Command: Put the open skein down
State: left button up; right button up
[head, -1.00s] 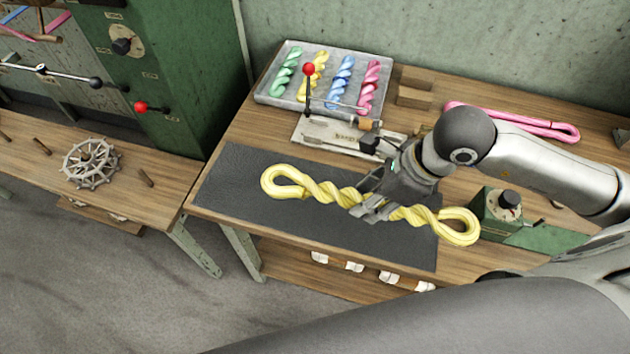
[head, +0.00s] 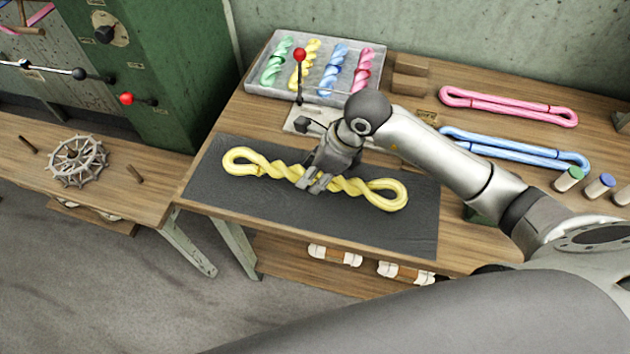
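A yellow skein (head: 372,192), loosely twisted along its middle with an open loop at each end, lies lengthwise over the dark mat (head: 400,232) on the bench. It looks at or very close to the mat's surface; any small gap below it cannot be made out. My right gripper (head: 319,184) comes from above and behind, with its fingers closed about the middle of the skein, hiding part of the twist. My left gripper is not in view.
Behind the mat, a grey tray (head: 259,90) holds green, yellow, blue and pink twisted skeins. A red-knobbed lever (head: 299,56) stands before it. Open pink (head: 510,105) and blue (head: 515,150) skeins lie at right, near capped bottles (head: 568,180). The mat's front strip is clear.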

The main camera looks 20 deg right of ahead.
notch_tip(320, 180, down, 3)
jog(key=shift+r+b, duration=0.2)
jog(key=shift+b, duration=0.2)
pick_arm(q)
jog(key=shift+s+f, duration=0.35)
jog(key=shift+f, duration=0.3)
pick_arm(e)
jog(key=shift+r, duration=0.1)
jog(key=shift+f, duration=0.2)
jog(key=o, duration=1.1)
jog(key=shift+r, duration=0.1)
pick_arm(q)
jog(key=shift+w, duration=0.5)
pick_arm(e)
jog(key=shift+s, duration=0.1)
jog(key=shift+r, duration=0.25)
jog(key=b+v, duration=0.1)
jog(key=v, duration=1)
jog(key=shift+s+d+r, duration=0.1)
jog(key=shift+d+r, duration=0.05)
jog(key=shift+r, duration=0.2)
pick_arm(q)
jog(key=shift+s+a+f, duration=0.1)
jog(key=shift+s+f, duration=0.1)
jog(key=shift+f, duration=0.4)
